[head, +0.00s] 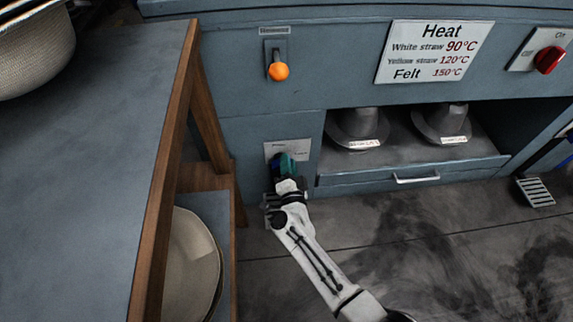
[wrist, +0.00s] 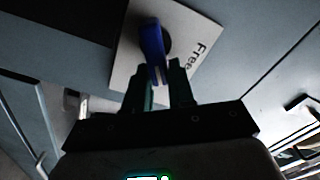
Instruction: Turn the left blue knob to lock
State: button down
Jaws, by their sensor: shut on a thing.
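The left blue knob (wrist: 152,45) stands on a pale label plate (wrist: 188,32) in the wrist view, with the word "Free" readable beside it. My gripper (wrist: 163,82) has its two green fingers around the near end of the knob's handle, shut on it. In the head view my gripper (head: 284,172) is at the plate (head: 288,150) on the lower left of the blue-grey press front (head: 240,120). There the gripper largely hides the knob, and the plate's lettering is too small to read.
A wooden-framed table (head: 110,130) stands close on the left, with a lower shelf holding a pale hat (head: 190,260). An orange-tipped lever (head: 278,70) is above the knob. Right are hat forms (head: 358,125) over a drawer (head: 420,178) and a red knob (head: 548,60).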

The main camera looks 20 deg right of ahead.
jog(key=shift+s+d+f+m+b, duration=0.1)
jog(key=shift+f+m+b, duration=0.25)
jog(key=shift+m, duration=0.75)
jog(key=shift+w+d+f+m+b, duration=0.15)
jog(key=shift+m+b, duration=0.25)
jog(key=shift+m, duration=0.7)
jog(key=shift+s+f+m+b, duration=0.15)
jog(key=shift+f+m+b, duration=0.2)
jog(key=shift+m, duration=0.75)
jog(key=c, duration=1)
grip_release()
jog(key=shift+c, duration=0.2)
jog(key=p+v, duration=0.4)
jog(key=v, duration=0.6)
jog(key=shift+s+a, duration=0.15)
jog(key=shift+s, duration=0.2)
